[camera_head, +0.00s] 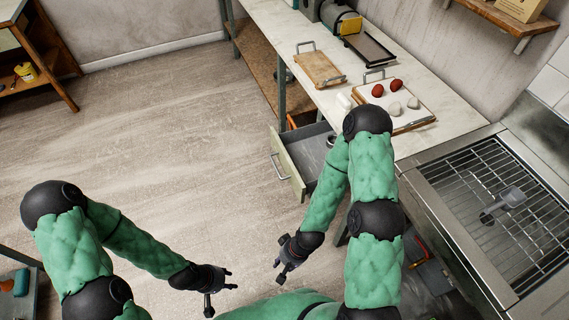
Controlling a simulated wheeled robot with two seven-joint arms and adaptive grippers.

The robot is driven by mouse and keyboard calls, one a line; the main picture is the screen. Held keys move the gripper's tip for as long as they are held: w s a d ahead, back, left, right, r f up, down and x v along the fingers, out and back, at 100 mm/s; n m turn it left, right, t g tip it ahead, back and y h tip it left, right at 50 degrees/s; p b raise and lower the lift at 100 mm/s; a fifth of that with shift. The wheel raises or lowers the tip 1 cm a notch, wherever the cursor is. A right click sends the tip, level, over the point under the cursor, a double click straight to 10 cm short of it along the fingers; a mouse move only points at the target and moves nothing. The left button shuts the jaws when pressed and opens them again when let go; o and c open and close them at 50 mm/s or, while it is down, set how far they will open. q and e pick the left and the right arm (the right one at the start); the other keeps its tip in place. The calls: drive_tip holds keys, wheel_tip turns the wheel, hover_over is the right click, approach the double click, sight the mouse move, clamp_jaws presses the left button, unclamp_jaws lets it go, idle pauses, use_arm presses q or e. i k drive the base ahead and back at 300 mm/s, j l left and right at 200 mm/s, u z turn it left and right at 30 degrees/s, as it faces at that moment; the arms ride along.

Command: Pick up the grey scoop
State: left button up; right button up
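A grey scoop-like tool (512,197) lies on the metal rack (530,235) at the right, its handle pointing down and left. My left gripper (232,280) hangs over the floor at the bottom centre, its small fingers apart and nothing seen between them. My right gripper (279,270) is a little to its right, also over the floor, with its fingers apart and empty. Both grippers are far to the left of the grey tool and do not touch it.
A pale counter (440,133) holds a wooden board (319,69), a tray with red and pale lumps (377,90), and a machine (341,20). An open drawer (305,155) juts out below it. A shelf (508,20) is above.

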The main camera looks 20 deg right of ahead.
sight(512, 197)
drive_tip(key=z, duration=2.6)
drive_tip(key=l+u, duration=0.2)
drive_tip(key=u, duration=0.25)
drive_tip(key=k+l+u, duration=0.15)
drive_tip(key=u, duration=0.35)
drive_tip(key=k+l+u, duration=0.1)
drive_tip(key=u, duration=0.35)
